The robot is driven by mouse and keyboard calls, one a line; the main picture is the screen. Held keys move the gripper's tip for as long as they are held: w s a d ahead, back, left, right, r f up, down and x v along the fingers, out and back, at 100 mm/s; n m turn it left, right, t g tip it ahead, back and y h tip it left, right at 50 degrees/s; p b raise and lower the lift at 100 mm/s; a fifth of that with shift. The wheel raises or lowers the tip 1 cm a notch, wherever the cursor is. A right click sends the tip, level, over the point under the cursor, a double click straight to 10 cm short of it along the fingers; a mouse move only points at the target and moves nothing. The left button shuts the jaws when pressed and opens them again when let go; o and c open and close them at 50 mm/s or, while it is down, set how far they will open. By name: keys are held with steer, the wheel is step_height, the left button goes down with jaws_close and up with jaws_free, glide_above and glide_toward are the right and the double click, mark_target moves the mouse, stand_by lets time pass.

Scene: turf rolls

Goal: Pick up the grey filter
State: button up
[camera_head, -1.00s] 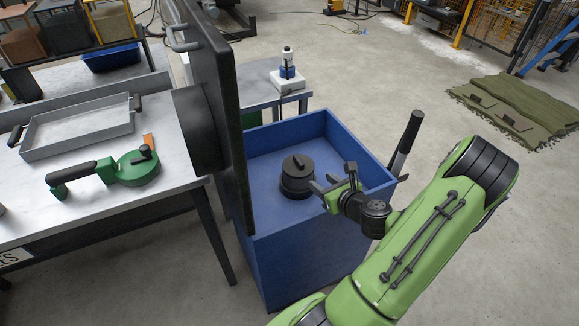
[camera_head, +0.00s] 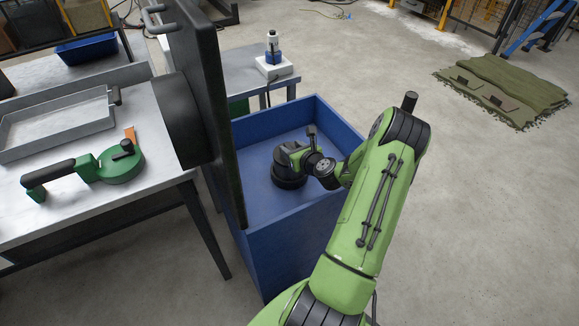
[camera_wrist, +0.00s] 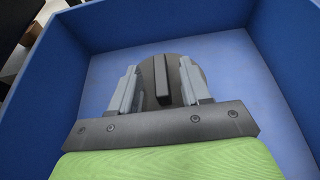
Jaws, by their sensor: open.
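The grey filter (camera_head: 289,176) is a dark grey round canister standing in the blue bin (camera_head: 262,234). In the wrist view the filter (camera_wrist: 193,58) shows a raised bar handle (camera_wrist: 161,78) on its top. My gripper (camera_head: 296,148) is over the filter and hides much of its top in the head view. In the wrist view my gripper (camera_wrist: 160,88) is open, with one finger on each side of the bar handle and a gap to each. I cannot tell how far the fingertips are above the lid.
The bin's walls (camera_wrist: 52,75) surround the filter. A tall dark panel (camera_head: 205,110) stands along the bin's left side. A workbench with a green tool (camera_head: 115,163) and a metal tray (camera_head: 60,122) is at left. Open floor lies to the right.

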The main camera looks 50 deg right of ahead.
steer(key=shift+w+d+f, duration=0.15)
steer(key=shift+w+f, duration=0.1)
steer(key=shift+w, duration=0.3)
jaws_close()
steer(key=shift+r, duration=0.1)
stand_by(0.9)
